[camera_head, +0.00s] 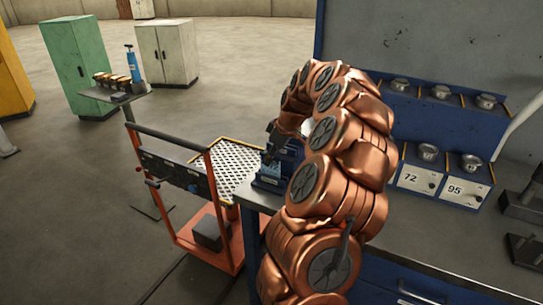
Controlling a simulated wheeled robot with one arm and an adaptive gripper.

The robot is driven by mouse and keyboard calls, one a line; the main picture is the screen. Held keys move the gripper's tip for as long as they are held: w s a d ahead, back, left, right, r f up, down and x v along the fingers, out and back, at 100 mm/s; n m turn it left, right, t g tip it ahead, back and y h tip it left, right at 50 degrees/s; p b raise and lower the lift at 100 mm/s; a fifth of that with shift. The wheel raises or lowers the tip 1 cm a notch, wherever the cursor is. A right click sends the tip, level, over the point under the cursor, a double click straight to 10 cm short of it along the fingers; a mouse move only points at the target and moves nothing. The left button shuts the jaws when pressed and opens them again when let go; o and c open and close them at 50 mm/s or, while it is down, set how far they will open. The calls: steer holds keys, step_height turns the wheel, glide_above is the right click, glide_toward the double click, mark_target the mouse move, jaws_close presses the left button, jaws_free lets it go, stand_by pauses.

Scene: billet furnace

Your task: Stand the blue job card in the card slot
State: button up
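My copper arm rises over the bench and bends down at its far side. A dark part of my gripper (273,131) shows beside the arm's end, mostly hidden behind the links. I cannot see its fingertips clearly or whether it holds anything. Just below it, a dark blue fixture (270,182) stands at the left end of the grey bench (410,240), partly covered by my arm. I cannot make out the blue job card or the card slot for certain; either may be in this covered area.
An orange cart (228,212) with a perforated top (232,160) stands left of the bench. A blue rack (440,118) holds several metal cups, above tags 72 and 95. Dark fixtures (525,205) stand at right. A green cabinet (78,65) and open floor lie beyond.

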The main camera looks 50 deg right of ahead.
steer(key=shift+r, duration=0.1)
steer(key=v, duration=1.1)
steer(key=shift+r, duration=0.4)
steer(key=shift+s, duration=0.15)
steer(key=a+n+g+y, duration=0.1)
steer(key=a+g, duration=0.1)
steer(key=a, duration=2.1)
steer(key=s+a+f+g, duration=0.2)
steer(key=s+a+f, duration=0.1)
steer(key=s+a, duration=0.7)
steer(key=s+a+f+m+g+h, duration=0.1)
steer(key=s+a+f+m, duration=0.1)
steer(key=s, duration=0.6)
steer(key=s+a+f+m+g+h, duration=0.1)
steer(key=s+a+f+m, duration=0.1)
steer(key=s+f, duration=0.3)
steer(key=s+a, duration=0.1)
steer(key=s, duration=0.1)
steer(key=shift+s+a+f, duration=0.25)
steer(key=shift+s+a, duration=0.1)
steer(key=shift+s, duration=0.05)
